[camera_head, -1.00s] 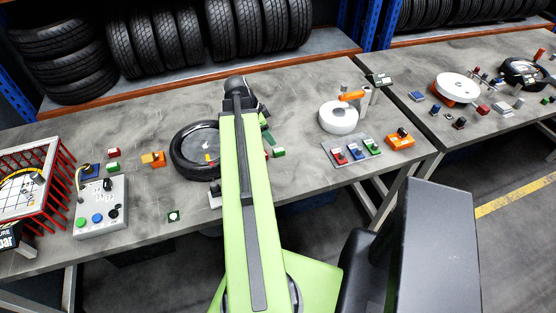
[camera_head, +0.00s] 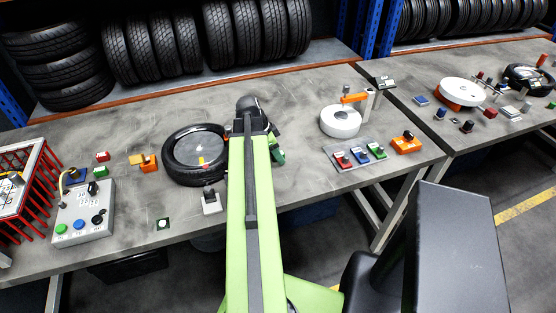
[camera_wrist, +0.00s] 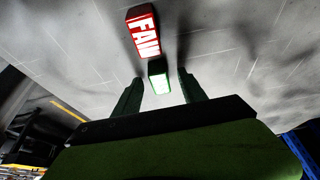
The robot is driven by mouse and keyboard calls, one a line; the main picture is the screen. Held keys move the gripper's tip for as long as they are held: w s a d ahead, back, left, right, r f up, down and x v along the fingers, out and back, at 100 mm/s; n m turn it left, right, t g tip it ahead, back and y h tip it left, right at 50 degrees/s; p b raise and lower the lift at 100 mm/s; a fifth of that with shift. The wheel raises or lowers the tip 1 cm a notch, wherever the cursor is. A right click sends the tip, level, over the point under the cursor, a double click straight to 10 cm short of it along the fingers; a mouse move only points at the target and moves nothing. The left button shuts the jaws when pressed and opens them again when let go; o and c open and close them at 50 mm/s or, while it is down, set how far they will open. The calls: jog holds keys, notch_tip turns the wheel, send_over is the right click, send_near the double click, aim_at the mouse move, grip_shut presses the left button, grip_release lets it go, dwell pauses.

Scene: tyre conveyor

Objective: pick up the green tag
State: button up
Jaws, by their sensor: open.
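The green tag (camera_wrist: 159,77) is a small block with a pale lettered face on the grey bench. In the wrist view it lies just beyond and between the fingers of my gripper (camera_wrist: 160,88), which is open with nothing held. A red tag with white letters (camera_wrist: 143,33) stands close beyond the green one. In the head view my green arm hides most of this spot; a green piece (camera_head: 279,156) shows at its right edge, and I cannot tell finger from tag there.
A tyre (camera_head: 185,172) lies left of my arm, with a grey switch (camera_head: 211,202) in front. A white round device (camera_head: 341,121), a board of coloured switches (camera_head: 357,154) and an orange box (camera_head: 406,143) are to the right. A control box (camera_head: 83,215) and red crate (camera_head: 38,180) are left.

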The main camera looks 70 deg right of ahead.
grip_shut()
dwell(0.3)
